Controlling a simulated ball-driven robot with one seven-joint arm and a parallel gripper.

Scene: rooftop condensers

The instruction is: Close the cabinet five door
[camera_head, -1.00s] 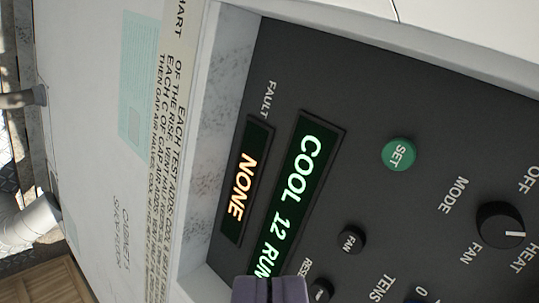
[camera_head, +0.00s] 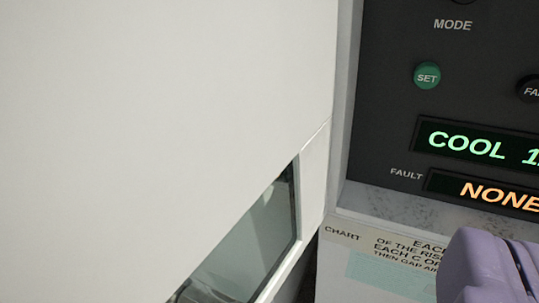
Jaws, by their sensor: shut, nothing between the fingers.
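A large pale door panel (camera_head: 150,110) fills the left of the view, swung out from the cabinet, with a window (camera_head: 250,245) in its lower part. Its edge meets the frame beside the dark control panel (camera_head: 385,130). Whether it is the cabinet five door cannot be told, as no number shows now. My gripper (camera_head: 515,265) is at the lower right, its purple fingers shut and empty, in front of the label area below the panel. It appears apart from the door.
The panel carries a green SET button (camera_head: 427,75), a fan knob (camera_head: 530,89), a green display (camera_head: 475,142) reading COOL and an amber fault display (camera_head: 485,193) reading NONE. A paper chart strip (camera_head: 375,240) lies below.

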